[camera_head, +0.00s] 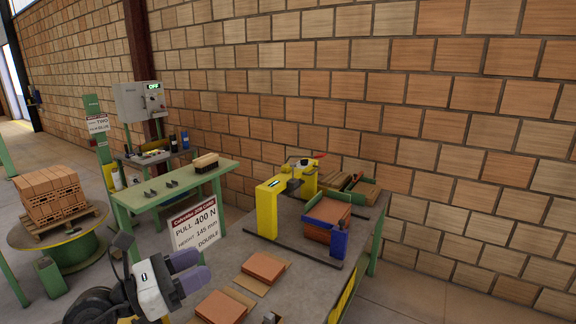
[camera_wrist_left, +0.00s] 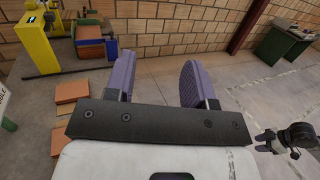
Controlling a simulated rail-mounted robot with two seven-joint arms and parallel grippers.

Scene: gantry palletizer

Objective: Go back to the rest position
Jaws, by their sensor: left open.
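My left gripper (camera_head: 192,268) is in the lower left of the head view, in front of the near workbench's left side. Its two purple fingers are apart, with nothing between them. In the left wrist view the open fingers (camera_wrist_left: 155,72) have bare floor and wall behind them. A dark gripper, apparently my right one (camera_wrist_left: 266,143), shows small at the right edge of the left wrist view; its jaw state is unclear.
The near workbench (camera_head: 302,279) carries orange tiles (camera_head: 264,267), a yellow fixture (camera_head: 268,208) and a blue-ended tile holder (camera_head: 339,240). A white sign (camera_head: 195,225) stands near my left gripper. A green table (camera_head: 170,190) and a brick pallet (camera_head: 53,194) stand left.

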